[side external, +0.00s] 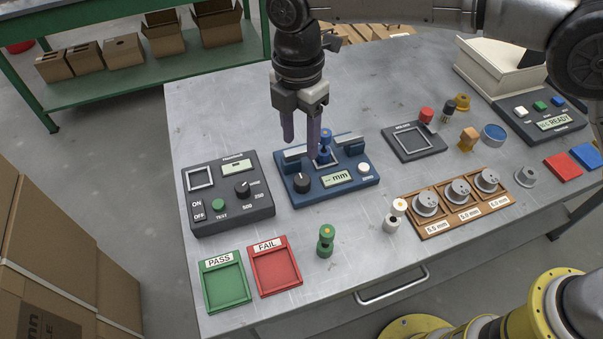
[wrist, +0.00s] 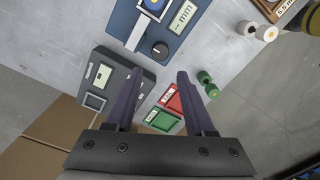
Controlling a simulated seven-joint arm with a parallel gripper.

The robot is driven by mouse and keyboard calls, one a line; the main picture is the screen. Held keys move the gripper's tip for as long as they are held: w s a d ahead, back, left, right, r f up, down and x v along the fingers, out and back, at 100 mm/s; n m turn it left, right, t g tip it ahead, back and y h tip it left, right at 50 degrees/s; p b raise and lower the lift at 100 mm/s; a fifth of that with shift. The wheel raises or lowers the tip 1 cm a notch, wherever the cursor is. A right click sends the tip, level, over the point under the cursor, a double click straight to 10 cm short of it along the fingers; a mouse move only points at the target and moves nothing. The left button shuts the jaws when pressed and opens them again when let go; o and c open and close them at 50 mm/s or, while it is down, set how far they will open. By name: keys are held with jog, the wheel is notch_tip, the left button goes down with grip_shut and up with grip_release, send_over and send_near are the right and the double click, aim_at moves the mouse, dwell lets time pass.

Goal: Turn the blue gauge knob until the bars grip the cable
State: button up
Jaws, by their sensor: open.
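A blue spool (side external: 326,137) with an orange-yellow top stands upright at the framed square. Grey bars (side external: 349,139) lie on both sides of it; my finger partly hides this area, so I cannot tell whether they touch it. My gripper (side external: 301,148) is open and empty, pointing down above the gauge's left rear, apart from the knob.
A dark tester (side external: 233,220) stands close on the left. PASS (side external: 228,306) and FAIL (side external: 274,290) trays and a green spool (side external: 325,242) lie in front. A wooden rack (side external: 437,232) with metal spools and a white spool (side external: 392,223) are right. A dark framed plate (side external: 402,154) is behind right.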

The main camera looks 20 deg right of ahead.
aim_at(302, 179)
notch_tip(302, 179, down, 11)
jog(key=shift+s+d+r, duration=0.1)
dwell(0.4)
grip_shut()
